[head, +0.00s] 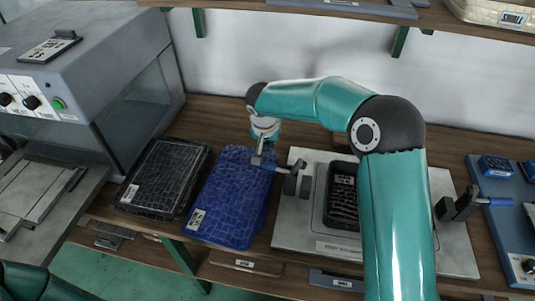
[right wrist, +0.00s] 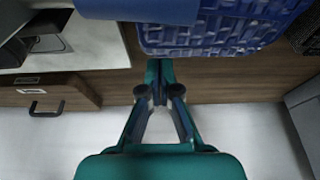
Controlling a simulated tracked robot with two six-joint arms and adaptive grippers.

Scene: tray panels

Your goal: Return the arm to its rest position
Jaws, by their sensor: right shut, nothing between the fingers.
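My right arm (head: 398,225) rises from the bottom right of the head view and bends left along the wall. Its wrist end (head: 265,128) hangs over the workbench, by the far right corner of the blue panel (head: 228,205). My right gripper (right wrist: 160,70) shows in the right wrist view with its fingers together and nothing between them. The blue panel also shows there (right wrist: 215,35), beyond the fingertips; I cannot tell the exact gap. My left gripper is out of view; only a teal part of my left arm shows at the bottom left.
A black panel (head: 163,180) lies left of the blue one. A grey fixture plate (head: 300,230) with clamps at its sides holds a black tray (head: 342,197), partly hidden by my arm. A grey machine (head: 85,75) stands left. Wall shelves run above.

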